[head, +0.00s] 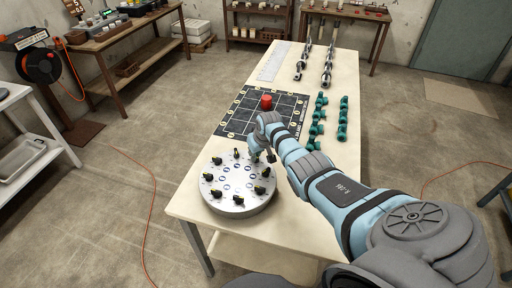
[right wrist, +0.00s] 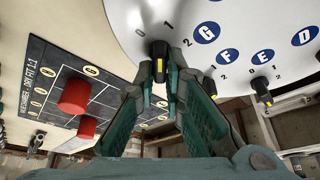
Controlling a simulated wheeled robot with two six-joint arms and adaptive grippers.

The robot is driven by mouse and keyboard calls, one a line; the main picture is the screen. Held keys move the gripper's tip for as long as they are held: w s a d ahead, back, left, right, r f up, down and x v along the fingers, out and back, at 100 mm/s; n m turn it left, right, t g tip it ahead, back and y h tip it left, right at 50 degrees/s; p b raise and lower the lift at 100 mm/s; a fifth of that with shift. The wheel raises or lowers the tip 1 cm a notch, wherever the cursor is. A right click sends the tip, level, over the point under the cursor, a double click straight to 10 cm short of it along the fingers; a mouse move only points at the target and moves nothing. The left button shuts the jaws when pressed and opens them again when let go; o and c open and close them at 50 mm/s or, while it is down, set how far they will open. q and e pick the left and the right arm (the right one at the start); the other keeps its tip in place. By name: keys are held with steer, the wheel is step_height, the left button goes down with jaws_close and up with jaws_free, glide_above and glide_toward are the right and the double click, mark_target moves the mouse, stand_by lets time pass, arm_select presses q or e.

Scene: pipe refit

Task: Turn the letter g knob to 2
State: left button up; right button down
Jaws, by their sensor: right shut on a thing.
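The round white dial plate (head: 238,206) stands at the table's near end, with black knobs around its rim and blue letter discs inside them. In the right wrist view, my right gripper (right wrist: 160,72) is shut on a black knob (right wrist: 158,52). The blue letter G (right wrist: 208,32) is printed inward of this knob, with 0, 1 and 2 beside it. A yellow mark shows on the knob's end, but which number it points to is not clear. In the head view, my right gripper (head: 263,156) is at the plate's far right edge. My left gripper is out of view.
Another knob (right wrist: 262,90) sits nearby on the plate. Teal fittings (head: 318,115) and metal pipes (head: 328,65) lie farther along the table (head: 190,200).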

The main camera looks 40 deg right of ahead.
steer(key=shift+r+m+h+p, duration=0.1)
steer(key=shift+m+h+p, duration=0.2)
steer(key=shift+m, duration=0.6)
steer(key=shift+m+h, duration=0.3)
steer(key=shift+m, duration=0.6)
steer(key=shift+w+f+m+g+h+b, duration=0.1)
steer(key=shift+m+g+h+b, duration=0.1)
steer(key=shift+m, duration=0.3)
steer(key=shift+f+m+g+h+b, duration=0.1)
steer(key=shift+m+g+b, duration=0.1)
steer(key=shift+m, duration=0.3)
steer(key=shift+f+m+g+h+b, duration=0.1)
steer(key=shift+m+g+h+b, duration=0.2)
steer(key=shift+m+b, duration=0.35)
steer(key=m+g+b, duration=0.1)
steer(key=m+b, duration=0.2)
steer(key=b, duration=0.1)
steer(key=m+g+h+b, duration=0.1)
steer(key=m+b, duration=0.2)
steer(key=b, duration=0.1)
steer(key=shift+f+m, duration=0.15)
steer(key=shift+m, duration=0.2)
steer(key=shift+s+m+g+b, duration=0.25)
steer(key=shift+m+b, duration=0.25)
steer(key=shift+b, duration=0.55)
steer(key=shift+r, duration=0.2)
